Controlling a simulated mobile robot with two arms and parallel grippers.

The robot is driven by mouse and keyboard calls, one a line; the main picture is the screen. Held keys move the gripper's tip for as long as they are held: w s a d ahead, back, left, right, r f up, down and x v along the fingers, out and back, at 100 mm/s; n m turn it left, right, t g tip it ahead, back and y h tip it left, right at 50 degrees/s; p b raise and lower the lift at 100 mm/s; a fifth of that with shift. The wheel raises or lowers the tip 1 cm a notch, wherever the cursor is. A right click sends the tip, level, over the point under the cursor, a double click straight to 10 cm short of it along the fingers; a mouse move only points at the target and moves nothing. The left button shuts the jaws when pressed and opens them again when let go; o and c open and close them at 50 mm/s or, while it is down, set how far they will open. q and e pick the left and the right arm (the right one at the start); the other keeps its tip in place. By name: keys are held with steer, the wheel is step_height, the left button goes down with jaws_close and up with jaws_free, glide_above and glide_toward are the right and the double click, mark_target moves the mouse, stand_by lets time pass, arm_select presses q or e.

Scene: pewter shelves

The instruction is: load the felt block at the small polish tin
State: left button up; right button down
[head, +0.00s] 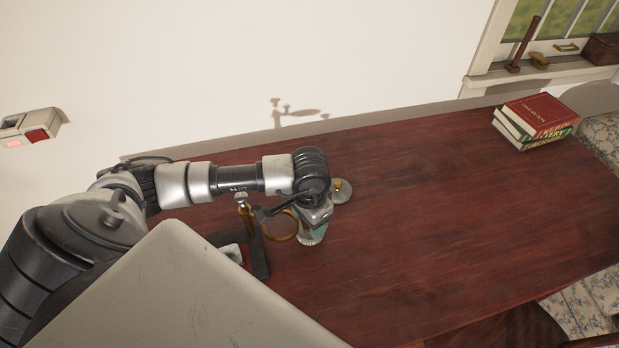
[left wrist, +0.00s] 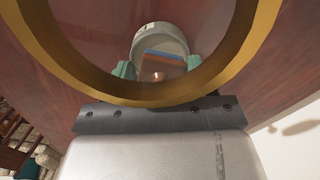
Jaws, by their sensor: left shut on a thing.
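My left gripper (head: 312,236) points down over the dark red table, with teal fingertips low near its surface. In the left wrist view the fingertips (left wrist: 160,68) are shut on a small block (left wrist: 162,57) with blue and orange-brown layers, which looks like the felt block. A round grey tin (head: 343,196) with something yellow in its middle sits just beyond the gripper, partly hidden by it. A round grey-white tin (left wrist: 160,34) shows behind the block in the wrist view. I cannot tell whether block and tin touch. My right gripper is not in view.
A brass ring (head: 283,239) stands close beside my left gripper; it also crosses the left wrist view (left wrist: 245,40). A dark frame (head: 261,264) lies left of it, partly hidden. Stacked books (head: 535,122) sit at the far right. The table's middle and right are clear.

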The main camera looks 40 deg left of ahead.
arm_select(q)
steer(key=shift+f+b, duration=0.5)
steer(key=shift+b, duration=0.05)
stand_by(0.9)
steer(key=shift+s+f+b, duration=0.1)
steer(key=shift+b, duration=0.3)
stand_by(1.6)
steer(key=shift+r+p, duration=0.5)
steer(key=shift+r, duration=0.45)
steer(key=shift+r+p, duration=1.1)
steer(key=shift+r, duration=1.5)
